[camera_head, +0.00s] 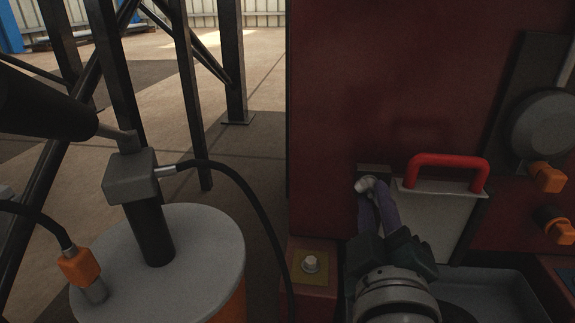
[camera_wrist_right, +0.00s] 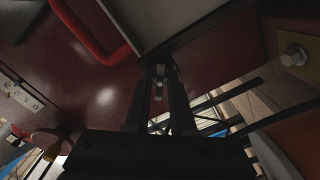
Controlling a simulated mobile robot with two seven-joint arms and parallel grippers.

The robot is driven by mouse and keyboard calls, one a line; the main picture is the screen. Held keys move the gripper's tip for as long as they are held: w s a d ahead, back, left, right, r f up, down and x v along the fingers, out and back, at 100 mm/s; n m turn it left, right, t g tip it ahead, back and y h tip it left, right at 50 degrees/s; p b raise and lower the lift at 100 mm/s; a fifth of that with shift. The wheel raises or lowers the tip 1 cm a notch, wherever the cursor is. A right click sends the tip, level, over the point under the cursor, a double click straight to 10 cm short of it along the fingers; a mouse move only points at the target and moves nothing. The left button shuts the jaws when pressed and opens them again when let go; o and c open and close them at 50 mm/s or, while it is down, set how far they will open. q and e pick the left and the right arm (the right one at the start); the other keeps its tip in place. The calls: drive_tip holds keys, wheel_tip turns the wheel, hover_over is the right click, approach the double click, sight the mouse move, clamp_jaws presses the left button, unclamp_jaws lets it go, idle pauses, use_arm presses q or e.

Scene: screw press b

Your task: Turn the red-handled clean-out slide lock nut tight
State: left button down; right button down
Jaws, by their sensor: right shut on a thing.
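The clean-out slide is a grey plate (camera_head: 437,222) with a red handle (camera_head: 446,160) on top, set against the dark red machine wall. The red handle also shows at the upper left of the right wrist view (camera_wrist_right: 92,38). The lock nut (camera_head: 366,184) is a small pale metal piece just left of the slide plate. My right gripper (camera_head: 374,191) reaches up from below and its fingers are shut on the nut. In the right wrist view the nut (camera_wrist_right: 159,71) sits between the fingertips, which partly hide it. My left gripper is not in view.
A bolt (camera_head: 311,263) sits on a ledge left of my right wrist. A grey tray (camera_head: 480,285) lies below the slide. A round grey cover (camera_head: 545,124) and orange fittings (camera_head: 547,177) are at the right. A drum (camera_head: 205,250) with a black hose stands at the left.

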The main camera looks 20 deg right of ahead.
drive_tip(key=shift+m, duration=1.2)
drive_tip(key=c, duration=0.9)
unclamp_jaws()
